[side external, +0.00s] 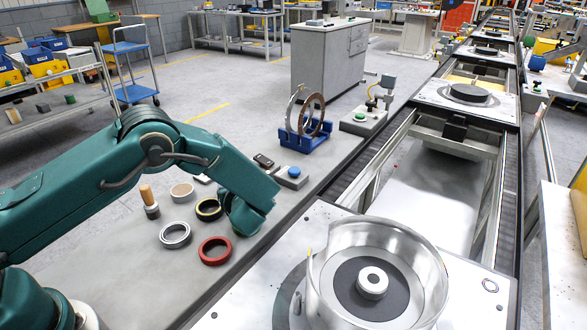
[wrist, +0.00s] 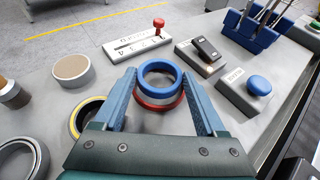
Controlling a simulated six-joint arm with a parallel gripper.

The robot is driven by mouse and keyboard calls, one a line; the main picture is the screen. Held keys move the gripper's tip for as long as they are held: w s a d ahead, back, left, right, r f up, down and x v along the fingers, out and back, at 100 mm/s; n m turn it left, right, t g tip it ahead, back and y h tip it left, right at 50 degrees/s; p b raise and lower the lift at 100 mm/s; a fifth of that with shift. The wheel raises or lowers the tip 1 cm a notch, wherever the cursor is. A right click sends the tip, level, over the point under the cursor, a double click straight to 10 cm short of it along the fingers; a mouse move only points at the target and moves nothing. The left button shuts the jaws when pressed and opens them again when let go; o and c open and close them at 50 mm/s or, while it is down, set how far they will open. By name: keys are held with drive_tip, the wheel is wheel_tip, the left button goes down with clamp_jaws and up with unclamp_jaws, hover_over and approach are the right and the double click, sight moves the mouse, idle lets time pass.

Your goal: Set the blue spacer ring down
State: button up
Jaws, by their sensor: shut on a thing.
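The blue spacer ring (wrist: 161,65) is between the fingertips of my gripper (wrist: 160,79) in the wrist view. The fingers are shut on it from both sides, and its open top faces up. A red-edged ring (wrist: 160,105) with a grey inside shows directly below it. I cannot tell whether the two touch. In the side view my gripper (side external: 240,217) is low over the bench beside the rings, and my wrist hides the blue ring. A red ring (side external: 215,251) lies flat just in front of it there.
A black-yellow ring (wrist: 86,118), a cream ring (wrist: 72,71) and a silver ring (side external: 175,235) lie nearby. A wooden-handled tool (side external: 150,201), a blue-button box (wrist: 258,87), a switch box (wrist: 204,53) and a blue rack (side external: 305,135) stand around. A metal housing (side external: 405,250) stands right.

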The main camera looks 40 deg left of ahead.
drive_tip(key=shift+f, duration=0.15)
drive_tip(key=shift+f, duration=0.5)
drive_tip(key=shift+f, duration=0.1)
